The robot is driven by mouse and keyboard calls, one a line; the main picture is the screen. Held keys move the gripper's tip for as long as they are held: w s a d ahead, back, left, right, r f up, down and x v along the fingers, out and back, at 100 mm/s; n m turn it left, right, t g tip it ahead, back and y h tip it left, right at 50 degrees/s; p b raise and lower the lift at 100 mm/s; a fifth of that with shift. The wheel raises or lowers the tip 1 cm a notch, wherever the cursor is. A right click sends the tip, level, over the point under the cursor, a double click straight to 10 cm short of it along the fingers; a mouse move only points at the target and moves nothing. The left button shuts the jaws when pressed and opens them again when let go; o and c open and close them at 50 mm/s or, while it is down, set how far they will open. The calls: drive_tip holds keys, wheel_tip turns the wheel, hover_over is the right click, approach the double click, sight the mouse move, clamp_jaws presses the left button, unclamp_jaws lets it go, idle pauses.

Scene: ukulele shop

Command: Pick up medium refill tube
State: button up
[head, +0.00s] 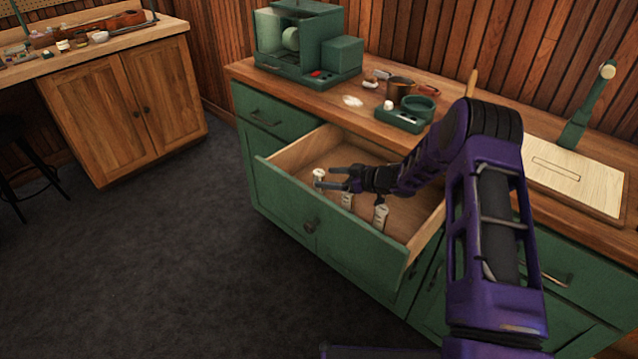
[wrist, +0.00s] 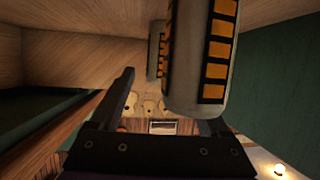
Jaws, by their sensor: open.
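Three pale refill tubes stand in the open drawer in the head view: a left tube (head: 319,174) by my fingertips, a middle tube (head: 347,200) below my gripper, and a right tube (head: 380,216) that looks largest. The middle one looks the medium size, but partial hiding makes this uncertain. My gripper (head: 327,178) is open and reaches over the drawer, fingers pointing left. In the wrist view, a near tube (wrist: 203,60) with orange and black label patches covers part of the right finger. Another tube (wrist: 156,50) shows behind it. Nothing is visibly held.
The green-fronted drawer (head: 330,238) has wooden walls close around the gripper. The drawer's floor is otherwise largely clear.

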drive_tip(key=shift+x, duration=1)
clamp_jaws()
